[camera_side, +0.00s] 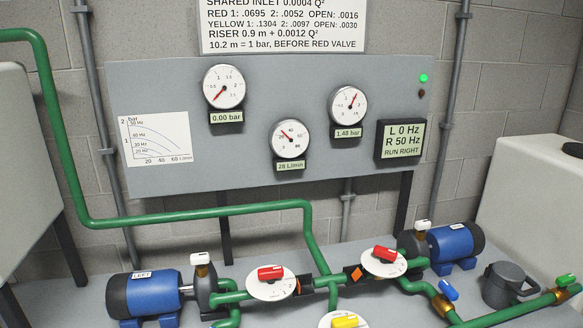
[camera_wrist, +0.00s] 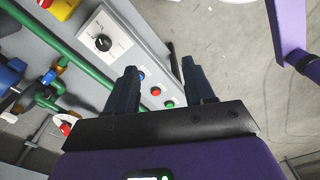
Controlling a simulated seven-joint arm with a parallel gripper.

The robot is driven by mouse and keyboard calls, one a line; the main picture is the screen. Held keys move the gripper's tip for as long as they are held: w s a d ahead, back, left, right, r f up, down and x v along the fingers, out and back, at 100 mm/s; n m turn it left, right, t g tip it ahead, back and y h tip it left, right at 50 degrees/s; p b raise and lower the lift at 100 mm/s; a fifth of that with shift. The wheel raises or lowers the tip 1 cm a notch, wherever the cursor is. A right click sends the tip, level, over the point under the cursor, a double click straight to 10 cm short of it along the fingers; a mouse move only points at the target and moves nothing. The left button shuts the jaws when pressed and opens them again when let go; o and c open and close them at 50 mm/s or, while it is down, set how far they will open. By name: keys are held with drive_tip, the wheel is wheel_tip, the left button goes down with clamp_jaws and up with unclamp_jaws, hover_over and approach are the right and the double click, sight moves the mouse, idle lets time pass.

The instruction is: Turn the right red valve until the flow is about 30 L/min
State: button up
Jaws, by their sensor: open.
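The right red valve (camera_side: 384,254) has a red handle on a round white dial, on the green pipework in the side view. The left red valve (camera_side: 271,272) is similar. The flow gauge (camera_side: 290,139) reads 28 L/min on its small display. My gripper (camera_wrist: 158,75) is open and empty in the wrist view, over a panel with a black knob (camera_wrist: 103,43) and red and green buttons. It is out of the side view, away from the right red valve. A red-and-white part (camera_wrist: 66,128) shows at the wrist view's left; I cannot tell which valve it is.
The right gauge (camera_side: 348,104) reads 1.48 bar; the left gauge (camera_side: 223,87) reads 0.00 bar. The display (camera_side: 401,141) shows L 0 Hz, R 50 Hz, RUN RIGHT. A yellow valve (camera_side: 345,321) and blue pumps (camera_side: 455,243) stand around the pipes.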

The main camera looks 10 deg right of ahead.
idle(0.3)
drive_tip(key=w+a+r+m+y, duration=0.1)
drive_tip(key=w+a+r, duration=0.1)
drive_tip(key=w+a, duration=0.65)
drive_tip(key=m+t+y, duration=0.2)
drive_tip(key=m+t, duration=0.1)
hover_over(387, 250)
drive_tip(key=s+d, duration=0.5)
drive_tip(key=x, duration=1.7)
drive_tip(key=shift+w+d, duration=0.1)
drive_tip(key=shift+w, duration=0.05)
clamp_jaws()
